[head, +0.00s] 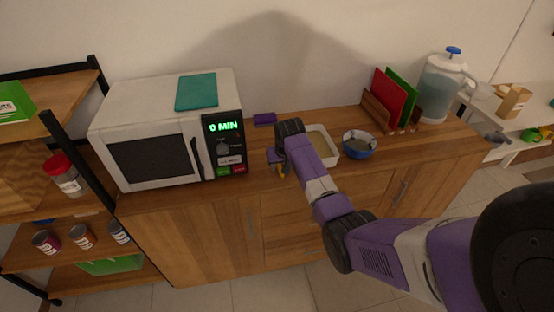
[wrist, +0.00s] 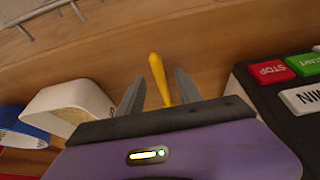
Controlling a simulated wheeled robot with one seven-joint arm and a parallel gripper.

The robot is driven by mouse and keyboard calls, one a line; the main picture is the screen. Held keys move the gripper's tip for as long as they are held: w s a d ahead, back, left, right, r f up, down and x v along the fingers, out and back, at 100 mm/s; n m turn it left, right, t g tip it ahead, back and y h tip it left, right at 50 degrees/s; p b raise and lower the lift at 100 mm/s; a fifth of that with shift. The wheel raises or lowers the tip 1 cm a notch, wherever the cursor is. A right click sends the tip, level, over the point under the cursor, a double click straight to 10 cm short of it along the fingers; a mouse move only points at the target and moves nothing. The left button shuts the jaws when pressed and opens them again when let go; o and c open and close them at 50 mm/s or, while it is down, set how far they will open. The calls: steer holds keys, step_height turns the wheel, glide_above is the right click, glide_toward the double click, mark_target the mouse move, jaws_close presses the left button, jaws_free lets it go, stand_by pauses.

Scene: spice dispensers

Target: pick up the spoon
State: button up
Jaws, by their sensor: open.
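A yellow spoon (wrist: 158,68) shows in the wrist view, its handle lying between the two fingers of my gripper (wrist: 161,76). The fingers are apart, with gaps visible on both sides of the handle. The spoon's far part is hidden behind the gripper body. In the head view, my gripper (head: 277,165) is low over the counter, just right of the microwave, and a small bit of yellow shows beside it.
The microwave (head: 150,122) stands close on the left. A white rectangular container (head: 325,153) and a blue bowl (head: 359,147) are on the right. A purple item (head: 264,119) lies behind. The wooden counter's (head: 430,145) front edge is near the gripper.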

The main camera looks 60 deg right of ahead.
steer(key=shift+w+d+f, duration=0.1)
steer(key=shift+d+f, duration=0.1)
steer(key=shift+f, duration=0.3)
steer(key=shift+c, duration=0.4)
jaws_close()
step_height(320, 180, up, 20)
steer(key=b, duration=0.2)
